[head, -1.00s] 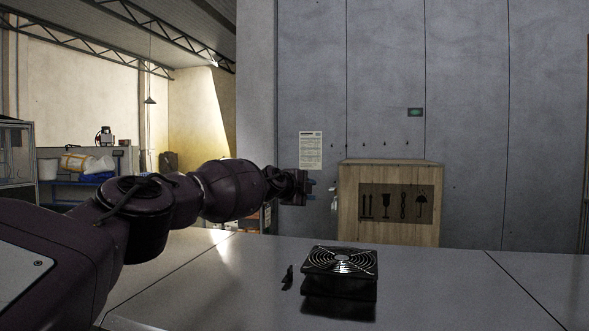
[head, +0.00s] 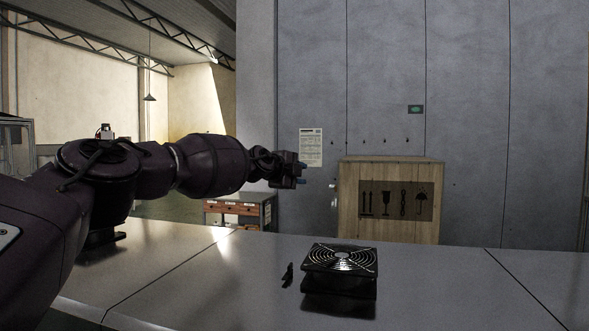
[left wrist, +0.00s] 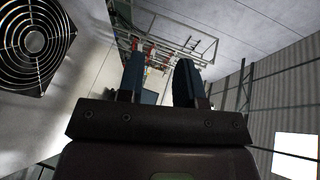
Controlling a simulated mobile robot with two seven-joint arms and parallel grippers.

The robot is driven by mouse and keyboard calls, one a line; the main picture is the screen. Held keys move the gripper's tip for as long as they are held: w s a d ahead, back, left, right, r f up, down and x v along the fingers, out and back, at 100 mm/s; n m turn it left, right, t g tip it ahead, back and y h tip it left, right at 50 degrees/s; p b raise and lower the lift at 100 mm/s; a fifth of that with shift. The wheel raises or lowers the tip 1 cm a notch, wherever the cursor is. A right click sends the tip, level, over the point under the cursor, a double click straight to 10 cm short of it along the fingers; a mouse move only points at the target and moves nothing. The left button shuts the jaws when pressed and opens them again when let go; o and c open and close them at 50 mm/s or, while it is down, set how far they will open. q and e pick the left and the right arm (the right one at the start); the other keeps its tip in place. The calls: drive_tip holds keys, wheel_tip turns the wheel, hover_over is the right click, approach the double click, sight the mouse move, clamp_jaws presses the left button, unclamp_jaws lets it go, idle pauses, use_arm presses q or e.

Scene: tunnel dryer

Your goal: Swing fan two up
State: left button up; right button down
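A black fan (head: 340,259) with a round ringed grille sits on the grey panel top (head: 440,275), right of centre in the head view. Its grille faces up, and it also shows at the upper left of the left wrist view (left wrist: 36,38). It is the only fan I can make out, and I see no number on it. My left gripper (head: 302,173) is in the air above and beyond the fan, apart from it. Its two blue fingers (left wrist: 160,82) stand apart with nothing between them. My right gripper is not in view.
A small dark piece (head: 287,275) stands just left of the fan. A wooden crate (head: 390,203) stands behind the panel top, before a grey wall. A drawer cabinet (head: 239,212) is at the back left. The panel top right of the fan is clear.

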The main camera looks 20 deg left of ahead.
use_arm(q)
drive_tip(key=shift+s+a+r, duration=0.25)
drive_tip(key=shift+s+r, duration=0.05)
drive_tip(key=shift+r, duration=0.15)
drive_tip(key=shift+s+a+r, duration=0.2)
drive_tip(key=shift+s+r, duration=0.05)
drive_tip(key=shift+r, duration=0.15)
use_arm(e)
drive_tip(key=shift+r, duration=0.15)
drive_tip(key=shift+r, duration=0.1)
use_arm(q)
drive_tip(key=b+v, duration=0.2)
drive_tip(key=v, duration=0.8)
drive_tip(key=shift+s, duration=0.35)
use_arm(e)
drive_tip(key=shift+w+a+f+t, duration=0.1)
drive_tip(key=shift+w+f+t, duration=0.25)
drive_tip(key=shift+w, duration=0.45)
use_arm(q)
drive_tip(key=shift+a+r, duration=0.1)
drive_tip(key=shift+a, duration=0.05)
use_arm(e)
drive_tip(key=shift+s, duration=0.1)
